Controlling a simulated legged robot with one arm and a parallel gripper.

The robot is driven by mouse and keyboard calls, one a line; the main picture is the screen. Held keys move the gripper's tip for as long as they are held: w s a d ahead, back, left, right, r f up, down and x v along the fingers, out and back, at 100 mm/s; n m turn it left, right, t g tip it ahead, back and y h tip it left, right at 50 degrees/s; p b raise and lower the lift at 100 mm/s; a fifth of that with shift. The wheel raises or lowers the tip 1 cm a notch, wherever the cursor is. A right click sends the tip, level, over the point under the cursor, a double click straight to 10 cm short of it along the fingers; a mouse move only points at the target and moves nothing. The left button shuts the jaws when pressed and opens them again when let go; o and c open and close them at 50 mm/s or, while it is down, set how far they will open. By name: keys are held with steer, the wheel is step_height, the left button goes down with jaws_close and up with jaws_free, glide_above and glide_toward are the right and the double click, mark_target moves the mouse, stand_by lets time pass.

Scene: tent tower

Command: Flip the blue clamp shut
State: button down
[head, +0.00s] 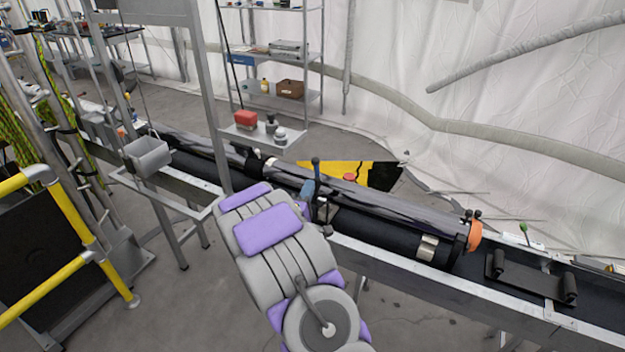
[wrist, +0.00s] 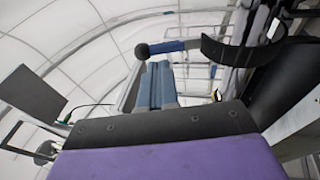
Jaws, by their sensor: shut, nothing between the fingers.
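The blue clamp (head: 317,182) is on the rail by the long dark tube. Its lever stands roughly upright, with a dark ball knob at the top. In the wrist view the clamp's blue lever (wrist: 178,46) lies across the upper middle, with the black knob at its left end and a curved black band at its right. My gripper (head: 307,188) is close beside the lever, partly hidden by my own arm. In the wrist view my gripper (wrist: 156,70) has its blue-grey fingers together and empty, tips just below the lever. I cannot tell whether they touch it.
The dark tube (head: 385,232) with an orange end ring lies along the metal rail (head: 480,290). Shelves (head: 270,60) stand at the back. A yellow guard rail (head: 45,300) is at the left, with open floor between.

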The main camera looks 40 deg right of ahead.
mark_target(316, 169)
steer(key=b+x, duration=0.1)
steer(key=x, duration=0.4)
stand_by(0.4)
